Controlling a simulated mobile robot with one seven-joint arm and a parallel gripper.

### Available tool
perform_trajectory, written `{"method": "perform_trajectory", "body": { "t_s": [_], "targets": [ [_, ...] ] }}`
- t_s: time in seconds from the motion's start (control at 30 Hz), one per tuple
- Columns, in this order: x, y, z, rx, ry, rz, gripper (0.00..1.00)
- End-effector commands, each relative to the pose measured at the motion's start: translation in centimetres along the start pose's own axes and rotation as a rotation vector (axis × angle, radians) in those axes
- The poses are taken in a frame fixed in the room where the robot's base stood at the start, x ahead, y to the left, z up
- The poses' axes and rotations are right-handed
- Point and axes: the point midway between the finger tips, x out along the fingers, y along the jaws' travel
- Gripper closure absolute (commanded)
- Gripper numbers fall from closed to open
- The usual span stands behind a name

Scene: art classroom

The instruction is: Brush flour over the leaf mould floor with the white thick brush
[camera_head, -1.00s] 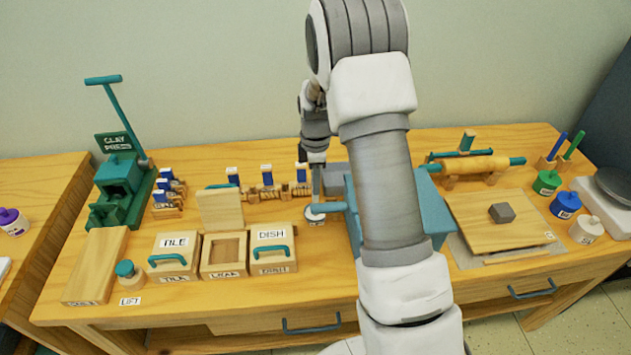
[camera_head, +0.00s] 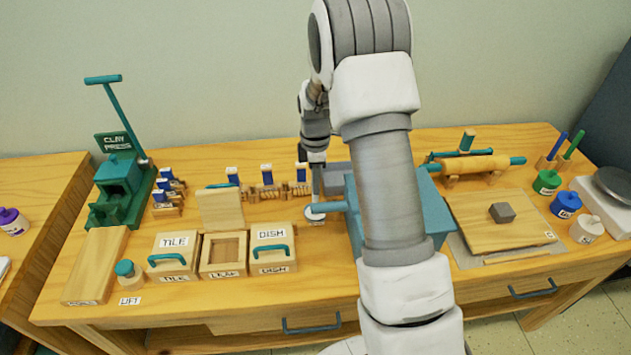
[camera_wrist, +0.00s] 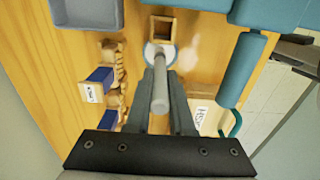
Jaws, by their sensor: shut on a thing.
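My gripper (camera_wrist: 160,98) is shut on a pale rod, the white thick brush (camera_wrist: 160,88), seen nearly end-on in the wrist view. In the head view, my gripper (camera_head: 316,160) is behind the mould row, with the brush pointing down. Its lower end is over a small round whitish dish (camera_head: 315,215); I cannot tell whether they touch. The leaf mould (camera_head: 222,270) stands open, its wooden lid (camera_head: 220,210) raised at the back. Its recessed floor (camera_head: 223,250) looks bare wood. No flour can be clearly made out.
The closed tile mould (camera_head: 175,262) and dish mould (camera_head: 272,252) flank the leaf mould. A blue box (camera_head: 435,215) is right of the brush, partly hidden by my arm. Blue-labelled stamps (camera_head: 266,172) stand behind. A clay press (camera_head: 120,185) is at left.

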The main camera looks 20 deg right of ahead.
Motion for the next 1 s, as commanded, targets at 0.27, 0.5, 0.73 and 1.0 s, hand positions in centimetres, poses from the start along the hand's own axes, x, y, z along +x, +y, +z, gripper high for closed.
{"method": "perform_trajectory", "body": {
  "t_s": [0.27, 0.5, 0.73, 1.0],
  "targets": [
    [-0.1, -0.1, 0.0, 0.0, 0.0, -0.003, 1.0],
    [-2.1, 0.0, 0.0, 0.0, 0.0, -0.001, 1.0],
    [-4.0, 0.0, 0.0, -0.001, 0.0, -0.001, 1.0],
    [-6.2, 0.0, 0.0, 0.0, 0.0, 0.0, 1.0]
  ]
}}
